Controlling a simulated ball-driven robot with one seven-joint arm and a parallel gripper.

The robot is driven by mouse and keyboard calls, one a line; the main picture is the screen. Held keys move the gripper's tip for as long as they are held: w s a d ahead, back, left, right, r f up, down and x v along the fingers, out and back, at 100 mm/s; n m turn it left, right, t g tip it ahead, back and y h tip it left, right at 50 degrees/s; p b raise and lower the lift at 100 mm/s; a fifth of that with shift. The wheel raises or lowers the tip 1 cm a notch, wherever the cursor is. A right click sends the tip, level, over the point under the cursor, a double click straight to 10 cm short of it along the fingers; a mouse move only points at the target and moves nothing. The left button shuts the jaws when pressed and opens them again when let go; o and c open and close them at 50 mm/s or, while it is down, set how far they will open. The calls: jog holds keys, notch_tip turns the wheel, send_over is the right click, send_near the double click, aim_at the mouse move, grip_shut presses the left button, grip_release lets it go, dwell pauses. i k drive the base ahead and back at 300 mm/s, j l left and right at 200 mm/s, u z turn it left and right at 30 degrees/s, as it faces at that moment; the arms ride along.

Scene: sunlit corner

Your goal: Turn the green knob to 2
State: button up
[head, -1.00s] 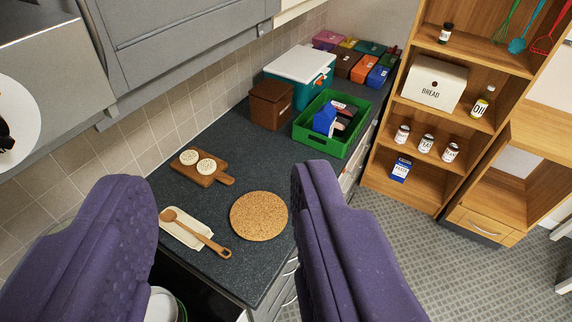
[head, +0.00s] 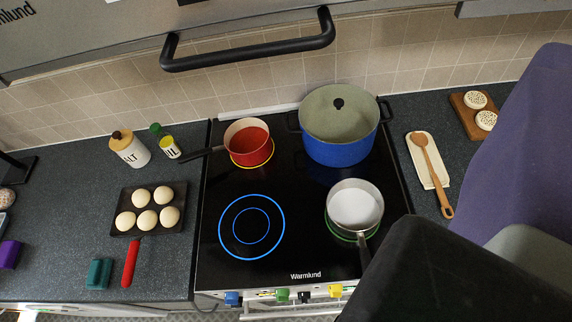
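The green knob (head: 282,294) is on the stove's front edge, between a blue knob (head: 233,298) and a black knob (head: 305,296). A yellow knob (head: 335,290) is at the right of the row. The green knob's setting and any numbers are too small to read. A green ring shows around the base of a small light saucepan (head: 354,208) at the front right of the black cooktop (head: 300,252).
A red pan (head: 247,141) and a blue pot (head: 340,125) stand on the back burners. The saucepan's handle points toward the front edge. A dark part of mine covers the lower right. A black handle bar (head: 250,45) crosses above.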

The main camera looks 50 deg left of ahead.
aim_at(282, 294)
jog(key=k+l+u, duration=0.15)
jog(key=u, duration=0.2)
jog(key=k+l+u, duration=0.15)
jog(key=l+u, duration=0.2)
jog(key=k+l+u, duration=0.15)
jog(key=u, duration=0.2)
jog(key=k+l+u, duration=0.1)
jog(key=k+l, duration=0.15)
jog(key=k, duration=0.15)
jog(key=k+l, duration=0.2)
jog(key=k, duration=0.2)
jog(key=k+l+u, duration=0.15)
jog(key=k, duration=0.3)
jog(key=i+j+z, duration=0.45)
jog(key=j, duration=0.15)
jog(key=i+j+z, duration=0.25)
jog(key=j+z, duration=0.2)
jog(key=j, duration=0.25)
jog(key=i+j+z, duration=0.25)
jog(key=j, duration=0.15)
jog(key=k, duration=0.1)
